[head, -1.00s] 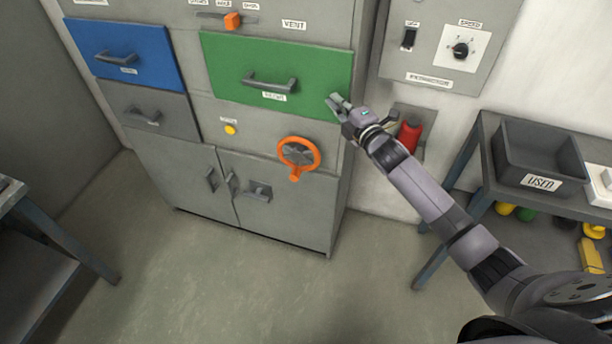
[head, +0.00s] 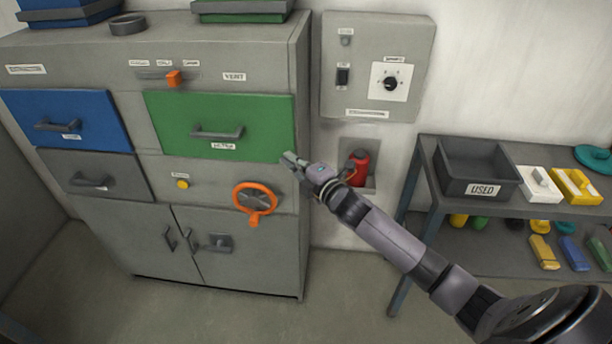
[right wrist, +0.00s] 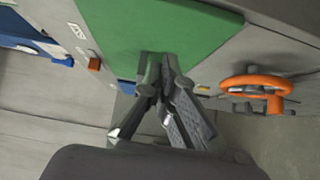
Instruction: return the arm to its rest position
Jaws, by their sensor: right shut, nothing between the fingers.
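My right arm reaches in from the lower right of the head view. Its gripper (head: 290,158) is shut and empty, in front of the right edge of the grey cabinet (head: 232,270), near the lower right corner of the green drawer (head: 265,115). In the right wrist view the gripper's fingers (right wrist: 165,70) are together, with the green drawer (right wrist: 125,30) beyond them. I cannot tell whether the fingertips touch the cabinet. My left gripper is not in view.
An orange wheel (head: 255,198) sticks out of the cabinet below the green drawer. A blue drawer (head: 100,110) is at the left. A grey bench (head: 425,165) at the right holds the USED bin (head: 450,180). A red extinguisher (head: 359,170) sits in a wall recess. The floor in front is clear.

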